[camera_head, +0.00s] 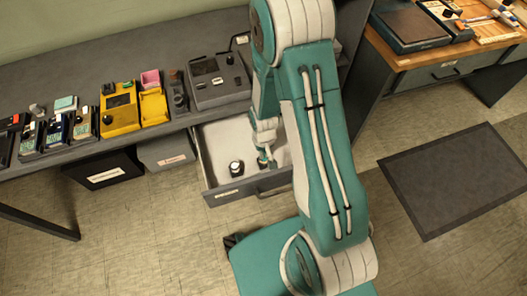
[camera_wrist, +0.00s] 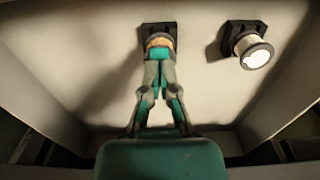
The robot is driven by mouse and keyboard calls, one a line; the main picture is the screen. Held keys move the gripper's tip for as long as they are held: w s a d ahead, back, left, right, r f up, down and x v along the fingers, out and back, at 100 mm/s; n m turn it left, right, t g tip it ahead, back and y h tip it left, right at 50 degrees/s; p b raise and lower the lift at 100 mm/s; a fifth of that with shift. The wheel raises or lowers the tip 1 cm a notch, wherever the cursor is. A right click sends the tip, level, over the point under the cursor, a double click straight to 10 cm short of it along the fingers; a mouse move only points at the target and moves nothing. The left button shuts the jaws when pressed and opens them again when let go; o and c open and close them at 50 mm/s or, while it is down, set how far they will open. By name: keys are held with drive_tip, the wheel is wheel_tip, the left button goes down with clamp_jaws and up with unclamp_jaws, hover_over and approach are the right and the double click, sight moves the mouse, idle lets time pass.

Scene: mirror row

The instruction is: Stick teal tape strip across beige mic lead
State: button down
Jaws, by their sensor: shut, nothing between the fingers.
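I cannot make out a teal tape strip or a beige mic lead in either view. My gripper (camera_head: 264,158) reaches down into an open drawer (camera_head: 217,146). In the wrist view the gripper (camera_wrist: 160,66) is shut, its fingertips together over or against a small round piece on a dark square base (camera_wrist: 157,28). The fingers partly hide this piece, and I cannot tell whether they touch it. A second piece, with a pale round top (camera_wrist: 256,58) and a dark base, stands to the right in the wrist view. In the head view it stands left of the gripper (camera_head: 236,168).
The drawer's walls stand close around my gripper. The grey bench (camera_head: 75,60) holds a yellow device (camera_head: 120,112), a grey device (camera_head: 217,80) and several small meters. Bins (camera_head: 166,152) hang below. A dark mat (camera_head: 455,180) lies on the floor; a wooden-topped bench (camera_head: 420,60) stands right.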

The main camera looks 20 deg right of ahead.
drive_tip(key=shift+f, duration=0.45)
drive_tip(key=shift+r, duration=0.1)
idle(0.8)
drive_tip(key=shift+r, duration=3.45)
wheel_tip(320, 180, up, 12)
drive_tip(key=f+t, duration=0.1)
drive_tip(key=t, duration=0.1)
drive_tip(key=s+r+t, duration=0.1)
drive_tip(key=s+r, duration=0.6)
drive_tip(key=r, duration=0.3)
drive_tip(key=s+r+t, duration=0.2)
drive_tip(key=s+r, duration=0.5)
drive_tip(key=r, duration=0.3)
drive_tip(key=shift+r+t, duration=0.2)
drive_tip(key=shift+t, duration=0.1)
